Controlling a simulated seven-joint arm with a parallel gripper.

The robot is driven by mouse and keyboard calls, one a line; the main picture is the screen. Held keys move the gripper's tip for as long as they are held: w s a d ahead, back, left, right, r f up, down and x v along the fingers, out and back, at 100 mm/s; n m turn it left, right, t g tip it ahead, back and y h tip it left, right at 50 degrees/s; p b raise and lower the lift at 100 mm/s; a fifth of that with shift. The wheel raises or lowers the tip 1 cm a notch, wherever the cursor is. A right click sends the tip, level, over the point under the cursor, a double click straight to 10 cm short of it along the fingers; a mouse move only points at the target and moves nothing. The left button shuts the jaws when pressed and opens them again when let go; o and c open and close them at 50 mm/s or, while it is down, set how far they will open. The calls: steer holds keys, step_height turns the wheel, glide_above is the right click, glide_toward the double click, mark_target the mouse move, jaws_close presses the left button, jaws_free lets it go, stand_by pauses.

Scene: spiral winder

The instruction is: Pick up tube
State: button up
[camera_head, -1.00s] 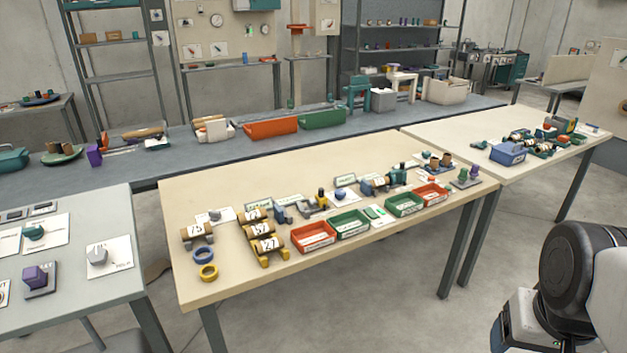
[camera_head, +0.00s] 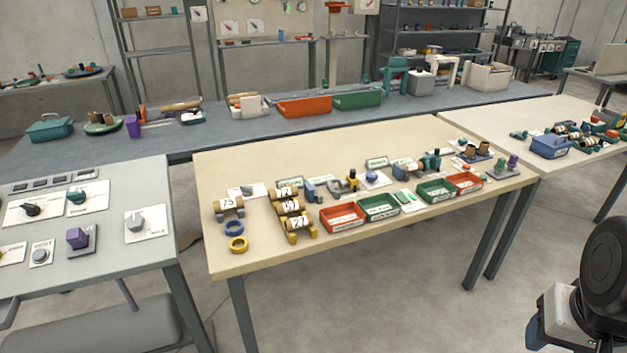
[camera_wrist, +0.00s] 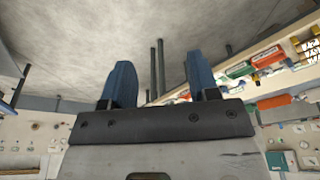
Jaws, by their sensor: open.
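Several brown cardboard tubes with white number labels lie on holders on the beige table (camera_head: 330,255). One tube marked 75 (camera_head: 229,204) lies on a grey stand at the left. Beside it, a tube marked 27 (camera_head: 297,221) lies on a yellow cradle (camera_head: 302,235), with two more tubes in a row behind it. In the wrist view my gripper (camera_wrist: 160,80) is open, with two blue fingers apart and nothing between them. It is away from the tubes, off the table's front right side. The numbered tubes show only small at the wrist view's right edge.
Red bins (camera_head: 342,217) and green bins (camera_head: 379,207) stand along the front. A grey table (camera_head: 95,240) with knobs stands left. Open floor lies in front.

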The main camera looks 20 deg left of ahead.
steer(key=shift+w+r, duration=0.1)
steer(key=w+a+r+n, duration=0.3)
steer(key=w+a+n, duration=0.15)
steer(key=w, duration=0.55)
steer(key=w+a+r+n, duration=0.25)
steer(key=w+a, duration=0.25)
steer(key=w, duration=0.5)
steer(key=w+a+f+n+g+h, duration=0.1)
steer(key=w+a+f+n+h, duration=0.15)
steer(key=w+a+n, duration=0.9)
steer(key=n+t, duration=0.1)
steer(key=n, duration=0.8)
glide_above(274, 191)
steer(key=shift+h, duration=0.35)
step_height(274, 191, down, 23)
steer(key=shift+a, duration=0.1)
steer(key=shift+a+f, duration=0.15)
steer(key=shift+a, duration=0.1)
